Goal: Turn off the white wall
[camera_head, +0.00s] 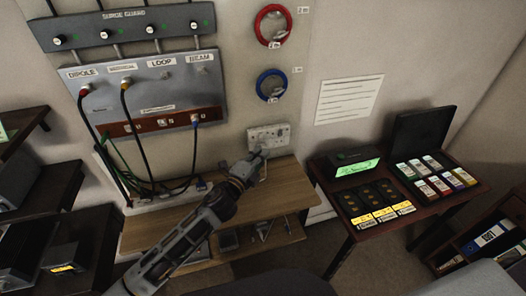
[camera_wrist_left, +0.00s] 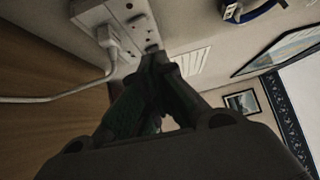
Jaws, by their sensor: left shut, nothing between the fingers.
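A white wall socket plate (camera_head: 280,131) is on the wall above the wooden shelf. It also shows in the left wrist view (camera_wrist_left: 130,10), with a white plug (camera_wrist_left: 112,42) in it and a white cable running left. My left gripper (camera_head: 262,154) is at the lower edge of the plate. In the left wrist view its fingers (camera_wrist_left: 153,50) are shut and empty, with the tips close to the plate's lower right end, where a switch may be. The tips hide part of that end; I cannot tell whether they touch it. My right gripper is not in view.
A wooden shelf (camera_head: 160,228) is below the socket. Left of it is a grey panel (camera_head: 146,88) with hanging cables. Red (camera_head: 262,14) and blue (camera_head: 262,84) coils hang above. A side table (camera_head: 440,203) with a lit green box (camera_head: 357,168) stands right.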

